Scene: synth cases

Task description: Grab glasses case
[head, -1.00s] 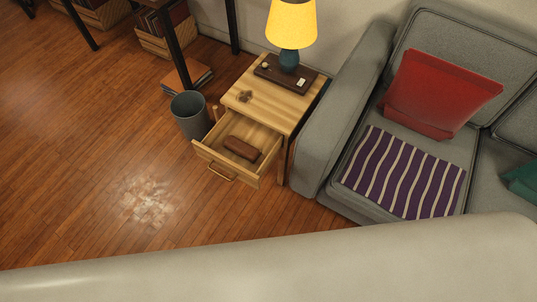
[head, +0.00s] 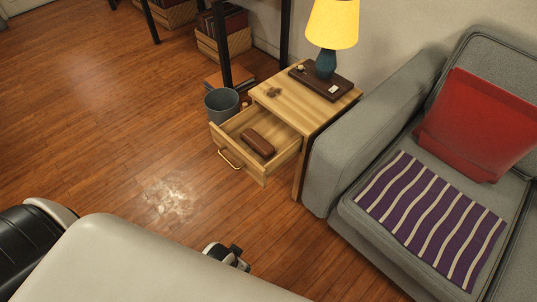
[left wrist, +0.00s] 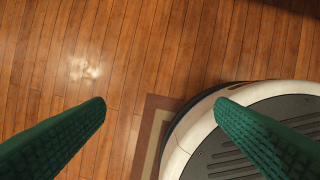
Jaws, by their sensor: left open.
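The glasses case (head: 258,142) is a brown, rounded, oblong case. It lies inside the open drawer (head: 229,157) of the wooden side table (head: 304,104), with nothing covering it. My left gripper (left wrist: 160,108) shows in the left wrist view as two green ridged fingers, wide apart with nothing between them. My right gripper is not visible.
A yellow-shaded lamp (head: 331,25) stands on a dark tray on the table. A grey bin (head: 222,104) stands left of the drawer. A grey sofa (head: 352,150) is close on the right. The floor (head: 110,150) in front of the drawer is clear.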

